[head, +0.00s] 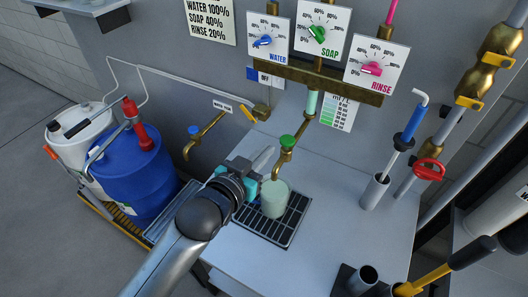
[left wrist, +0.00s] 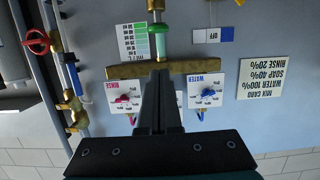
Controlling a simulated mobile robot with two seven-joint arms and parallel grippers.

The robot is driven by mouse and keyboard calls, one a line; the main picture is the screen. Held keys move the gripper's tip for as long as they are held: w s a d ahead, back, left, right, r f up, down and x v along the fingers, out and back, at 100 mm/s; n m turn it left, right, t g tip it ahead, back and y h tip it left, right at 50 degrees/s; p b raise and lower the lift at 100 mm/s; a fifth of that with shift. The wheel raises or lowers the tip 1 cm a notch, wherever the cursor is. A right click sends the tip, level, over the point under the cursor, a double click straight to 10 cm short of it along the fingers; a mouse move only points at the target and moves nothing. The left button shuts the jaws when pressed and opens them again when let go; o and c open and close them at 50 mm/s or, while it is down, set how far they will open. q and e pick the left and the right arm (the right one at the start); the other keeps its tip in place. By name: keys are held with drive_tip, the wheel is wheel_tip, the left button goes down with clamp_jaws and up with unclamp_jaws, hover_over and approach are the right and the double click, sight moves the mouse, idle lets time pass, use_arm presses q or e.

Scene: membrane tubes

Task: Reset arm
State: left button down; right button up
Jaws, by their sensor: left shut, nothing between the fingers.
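My left gripper (head: 264,158) is shut and empty. In the head view its arm comes up from the bottom, and its fingers point up and right, in the air by a pale green cup (head: 274,199). The cup stands on a black drain grate (head: 292,222), below a brass tap with a green knob (head: 287,142). In the left wrist view, which is upside down, the closed dark fingers (left wrist: 158,78) lie in front of the dial panel and brass bar (left wrist: 121,71). The arm partly hides the grate's left side. My right gripper is in neither view.
WATER (head: 267,42), SOAP (head: 318,32) and RINSE (head: 373,66) dials are on the wall above. A blue drum (head: 135,175) and a white drum (head: 78,140) stand left. A blue-handled tool (head: 407,130) stands in a holder right.

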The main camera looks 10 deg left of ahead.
use_arm(q)
drive_tip(key=shift+f, duration=0.1)
idle(0.3)
drive_tip(key=s+a+f+n+g+y, duration=0.1)
drive_tip(key=s+a+f+g+y, duration=0.35)
drive_tip(key=s, duration=0.75)
drive_tip(key=s+a+f+n+g+y, duration=0.1)
drive_tip(key=s+a+f+g, duration=0.55)
drive_tip(key=s, duration=0.45)
wheel_tip(320, 180, down, 32)
drive_tip(key=s+b, duration=0.2)
drive_tip(key=b, duration=0.9)
drive_tip(key=s+a+f+g+b, duration=0.1)
drive_tip(key=s+f+b, duration=0.4)
drive_tip(key=f, duration=0.7)
drive_tip(key=s+a+f+g+b, duration=0.1)
drive_tip(key=s+f+b, duration=0.4)
drive_tip(key=s+f, duration=0.5)
wheel_tip(320, 180, down, 2)
drive_tip(key=shift+s+a+f, duration=0.15)
drive_tip(key=shift+a, duration=0.25)
